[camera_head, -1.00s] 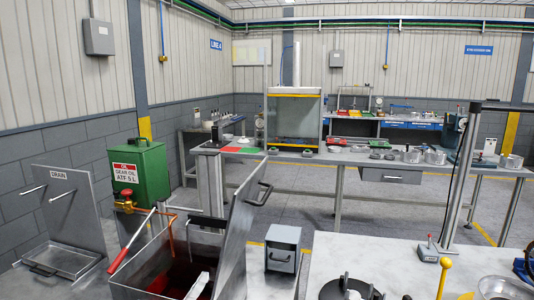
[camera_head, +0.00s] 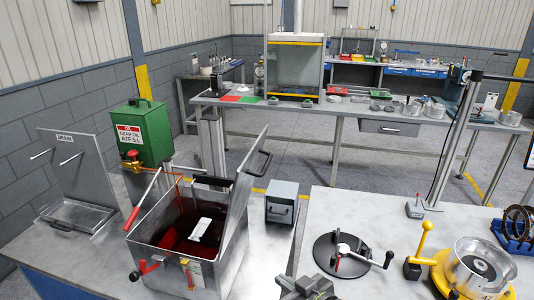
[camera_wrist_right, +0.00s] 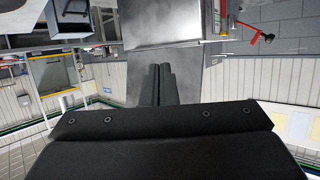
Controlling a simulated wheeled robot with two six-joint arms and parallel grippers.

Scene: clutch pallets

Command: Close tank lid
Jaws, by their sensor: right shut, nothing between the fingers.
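The metal tank (camera_head: 215,271) stands on the left bench with dark red oil inside. Its lid (camera_head: 239,190) is open, standing up and leaning outward on the tank's right side, with a dark handle (camera_head: 265,160) near its top. A white piece (camera_head: 200,229) shows inside the tank. My right gripper (camera_head: 300,285) is at the bottom edge of the head view, right of the tank and apart from the lid. In the right wrist view its fingers (camera_wrist_right: 163,85) are together and empty, in front of a grey metal surface. My left gripper is not in view.
A green oil can (camera_head: 140,138) and a drain tray (camera_head: 75,215) are left of the tank. A small grey box (camera_head: 282,202) stands right of the lid. A black disc fixture (camera_head: 323,250) and a yellow-based fixture (camera_head: 440,280) are on the right bench.

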